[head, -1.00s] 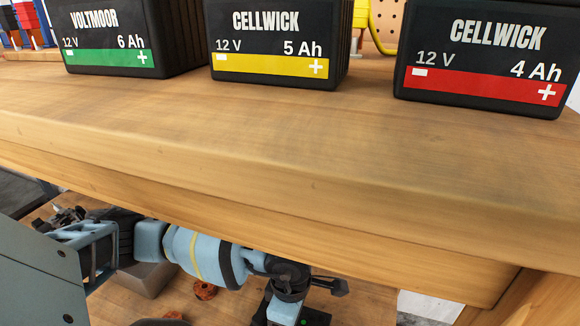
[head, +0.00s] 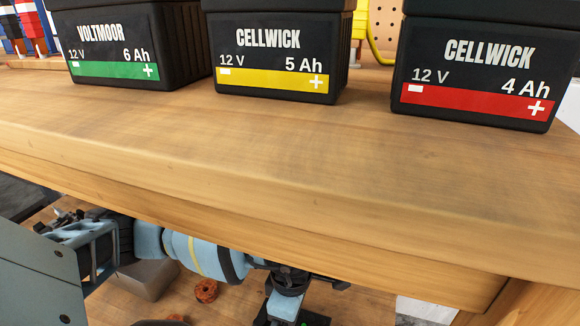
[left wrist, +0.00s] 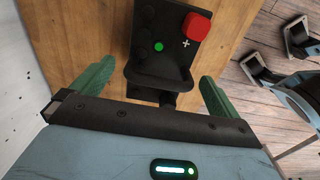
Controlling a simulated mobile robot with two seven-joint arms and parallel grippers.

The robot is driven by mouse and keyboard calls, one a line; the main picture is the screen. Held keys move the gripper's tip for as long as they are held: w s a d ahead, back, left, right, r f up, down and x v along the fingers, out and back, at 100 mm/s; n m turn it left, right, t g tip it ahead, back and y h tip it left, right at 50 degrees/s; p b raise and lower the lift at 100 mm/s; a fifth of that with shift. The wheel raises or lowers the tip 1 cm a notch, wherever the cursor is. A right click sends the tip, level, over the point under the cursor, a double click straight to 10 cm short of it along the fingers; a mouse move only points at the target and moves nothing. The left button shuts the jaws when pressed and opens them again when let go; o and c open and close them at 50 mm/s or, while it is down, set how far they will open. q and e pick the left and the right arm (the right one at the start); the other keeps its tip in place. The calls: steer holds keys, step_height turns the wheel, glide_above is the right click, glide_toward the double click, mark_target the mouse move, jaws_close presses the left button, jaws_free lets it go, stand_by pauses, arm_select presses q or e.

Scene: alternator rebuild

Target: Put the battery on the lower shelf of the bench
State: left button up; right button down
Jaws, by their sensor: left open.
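A black battery (left wrist: 160,35) with a red terminal cap, a plus mark and a green dot is seen from above in the left wrist view, over the wooden lower shelf (left wrist: 95,42). Its base is hidden. My left gripper (left wrist: 157,80) is open, with one green finger on each side of the battery's near end and visible gaps between. In the head view my left arm reaches under the bench top (head: 300,165), and the gripper (head: 283,303) is partly cut off at the bottom edge. The battery top (head: 316,319) barely shows there. My right gripper is not identifiable.
Three other batteries stand on the bench top: green-striped (head: 125,45), yellow-striped (head: 272,50) and red-striped (head: 475,70). A copper-coloured part (head: 206,291) and a grey block (head: 148,278) are on the lower shelf. The bench's thick front edge hangs above my left arm.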

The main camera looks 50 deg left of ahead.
arm_select(q)
step_height(320, 180, up, 9)
steer(key=p, duration=0.3)
steer(key=shift+f, duration=0.1)
steer(key=shift+r, duration=0.25)
